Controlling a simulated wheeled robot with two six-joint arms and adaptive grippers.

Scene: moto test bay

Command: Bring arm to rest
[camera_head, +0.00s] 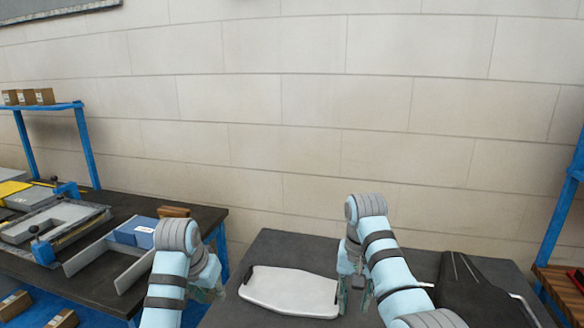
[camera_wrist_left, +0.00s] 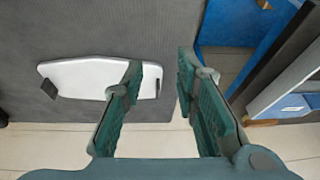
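My left gripper (camera_head: 212,292) is over the gap between the left workbench and the dark table, just left of the white panel (camera_head: 290,291). In the left wrist view my left gripper (camera_wrist_left: 158,72) has its two green-padded fingers spread, with nothing between them. The white panel (camera_wrist_left: 85,77) lies flat on the dark table there, partly covered by one finger, with a dark piece at each end. My right gripper (camera_head: 350,296) points down by the panel's right end. Its fingers overlap in the picture, so I cannot tell their opening or whether they touch the panel.
The dark table (camera_head: 262,255) also carries a black, angular part (camera_head: 465,290) at the right. The left workbench (camera_head: 95,285) holds a metal fixture (camera_head: 55,222), a grey tray (camera_head: 95,262) and blue boxes (camera_head: 135,232). A blue rack (camera_head: 560,205) stands at the right.

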